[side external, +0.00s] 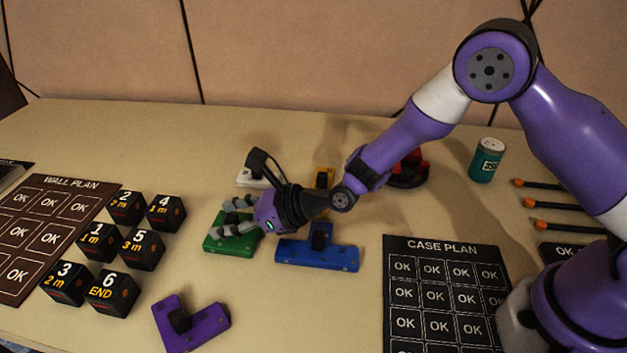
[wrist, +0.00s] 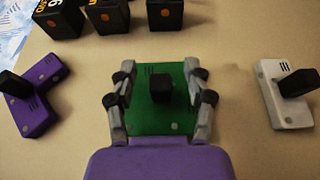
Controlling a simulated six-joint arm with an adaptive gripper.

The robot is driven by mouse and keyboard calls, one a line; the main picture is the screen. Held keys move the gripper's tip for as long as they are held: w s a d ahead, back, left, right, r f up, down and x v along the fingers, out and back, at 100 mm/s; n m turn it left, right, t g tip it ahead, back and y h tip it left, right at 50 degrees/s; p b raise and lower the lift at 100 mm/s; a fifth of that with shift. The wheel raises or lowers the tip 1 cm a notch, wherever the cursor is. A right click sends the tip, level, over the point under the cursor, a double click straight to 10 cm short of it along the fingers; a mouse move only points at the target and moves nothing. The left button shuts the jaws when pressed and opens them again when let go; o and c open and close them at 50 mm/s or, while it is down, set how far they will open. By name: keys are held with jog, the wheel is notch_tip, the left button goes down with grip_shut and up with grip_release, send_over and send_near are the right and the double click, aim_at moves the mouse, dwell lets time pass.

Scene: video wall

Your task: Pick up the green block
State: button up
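The green block (side external: 229,242) is a flat square piece lying on the table, left of the blue block in the side view. In the wrist view the green block (wrist: 174,118) shows a black knob (wrist: 160,89) standing up from its top. My gripper (side external: 234,215) is low over the green block. In the wrist view my gripper (wrist: 160,96) is open, with one finger on each side of the knob, along the block's left and right edges. The fingers appear apart from the knob. I cannot tell whether they touch the block's edges.
Close by lie a blue block (side external: 317,254), a purple block (side external: 192,326), a white block (side external: 252,178) and a yellow block (side external: 324,176). Several black numbered cubes (side external: 137,249) stand to the left. A teal can (side external: 487,161) stands at the right, behind the case plan board (side external: 446,244).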

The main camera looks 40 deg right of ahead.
grip_shut()
